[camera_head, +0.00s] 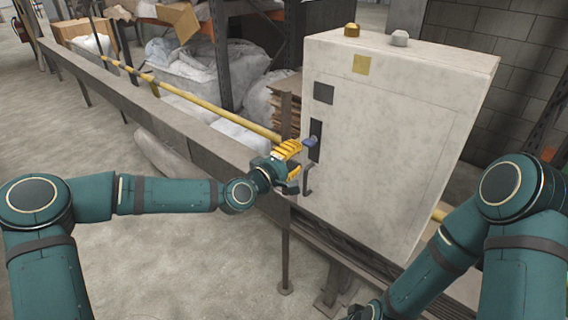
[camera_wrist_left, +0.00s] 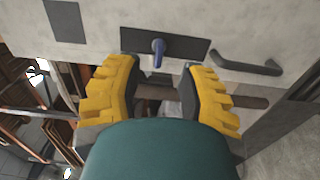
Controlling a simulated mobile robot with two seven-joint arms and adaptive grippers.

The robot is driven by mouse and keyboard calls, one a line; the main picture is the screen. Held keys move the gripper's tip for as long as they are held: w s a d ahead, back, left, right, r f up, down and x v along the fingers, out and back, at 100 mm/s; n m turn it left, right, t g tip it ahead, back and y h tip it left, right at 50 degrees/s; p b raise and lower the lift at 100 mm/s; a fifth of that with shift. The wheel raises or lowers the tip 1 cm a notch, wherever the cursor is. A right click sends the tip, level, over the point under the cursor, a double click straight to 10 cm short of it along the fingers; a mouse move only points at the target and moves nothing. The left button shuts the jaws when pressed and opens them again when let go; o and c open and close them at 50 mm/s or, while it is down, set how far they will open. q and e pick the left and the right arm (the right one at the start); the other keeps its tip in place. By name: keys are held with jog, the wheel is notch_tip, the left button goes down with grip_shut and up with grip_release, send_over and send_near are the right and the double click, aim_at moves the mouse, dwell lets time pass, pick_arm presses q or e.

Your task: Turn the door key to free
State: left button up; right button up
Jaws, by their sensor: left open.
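The door key (camera_head: 310,141) is a small blue piece on a dark lock plate (camera_head: 315,148) on the front of a pale cabinet (camera_head: 385,120). In the left wrist view the blue key (camera_wrist_left: 158,52) stands out from the dark plate (camera_wrist_left: 175,42). My left gripper (camera_head: 296,161) has yellow fingers and is just in front of the plate. In the wrist view my left gripper (camera_wrist_left: 160,78) is open, with the key beyond and between its fingertips, apart from both. My right arm shows at the lower right; its gripper's fingers cannot be made out.
A dark door handle (camera_head: 307,181) is below the lock plate and also shows in the wrist view (camera_wrist_left: 246,63). A grey rail (camera_head: 185,118) and a yellow bar (camera_head: 215,108) run toward the cabinet. Bagged goods stand behind them. The floor at left is clear.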

pick_arm(q)
jog(key=shift+v, duration=2.25)
jog(key=s+d+f+m+g+y, duration=0.1)
jog(key=s+d+f+m+g, duration=0.15)
jog(key=f, duration=0.35)
jog(key=s+d+f+m+g, duration=0.1)
jog(key=s+f+g, duration=0.1)
jog(key=s+f, duration=0.35)
jog(key=s+d+f+m+g+y, duration=0.1)
jog(key=s+f+g, duration=0.1)
jog(key=f, duration=0.5)
jog(key=s+a+f+m+g+y, duration=0.2)
jog(key=s+a+f+g, duration=0.1)
jog(key=s+f, duration=0.3)
jog(key=s+a+f+m+g+y, duration=0.2)
jog(key=s+a+f, duration=0.3)
jog(key=s, duration=0.5)
notch_tip(320, 180, down, 3)
jog(key=shift+a+r+g+y, duration=0.15)
jog(key=shift+a+g+y, duration=0.2)
jog(key=shift+g, duration=0.3)
jog(key=shift+s+d+m, duration=0.1)
jog(key=shift+m, duration=0.15)
